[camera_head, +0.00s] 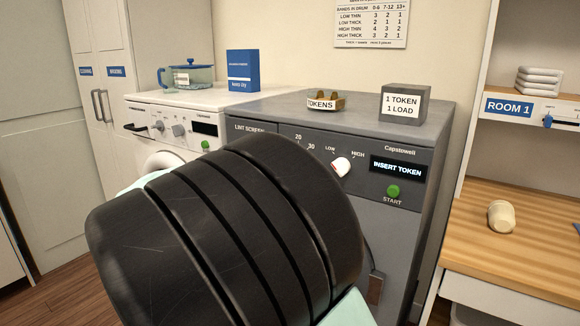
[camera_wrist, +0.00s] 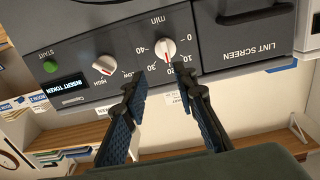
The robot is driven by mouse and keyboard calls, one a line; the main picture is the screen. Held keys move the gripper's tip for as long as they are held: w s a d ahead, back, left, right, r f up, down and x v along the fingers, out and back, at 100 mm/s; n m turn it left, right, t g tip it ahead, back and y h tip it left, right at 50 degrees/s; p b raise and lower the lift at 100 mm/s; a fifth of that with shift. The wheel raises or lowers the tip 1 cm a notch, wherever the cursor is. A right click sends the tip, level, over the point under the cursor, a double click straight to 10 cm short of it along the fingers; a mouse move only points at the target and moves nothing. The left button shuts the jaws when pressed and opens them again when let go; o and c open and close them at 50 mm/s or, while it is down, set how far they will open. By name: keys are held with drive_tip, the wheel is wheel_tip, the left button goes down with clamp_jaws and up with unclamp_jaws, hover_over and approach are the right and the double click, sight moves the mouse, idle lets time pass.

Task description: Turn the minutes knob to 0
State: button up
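The minutes knob (camera_wrist: 167,48) is white with a red mark, on the dark grey dryer panel, below the "min" label in the upside-down wrist view. Labels 0 to 40 ring it, with 0 at its right; I cannot tell exactly which number its mark points to. My gripper (camera_wrist: 163,83) is open, its two fingers apart and empty. The fingertips are near the knob, just below it in the picture, one to each side; I see no contact. In the head view my dark arm hides the knob and gripper; the dryer (camera_head: 357,118) shows behind it.
Beside the minutes knob is a LOW/HIGH knob (camera_head: 341,167), then an "INSERT TOKEN" display (camera_head: 397,168) and a green START button (camera_head: 393,191). A token tray (camera_head: 326,101) and a grey box (camera_head: 405,104) stand on top. The lint screen handle (camera_wrist: 257,14) is near the knob.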

drive_tip(key=x, duration=1)
drive_tip(key=shift+w+a, duration=0.3)
drive_tip(key=shift+w, duration=0.2)
drive_tip(key=shift+c, duration=0.2)
clamp_jaws()
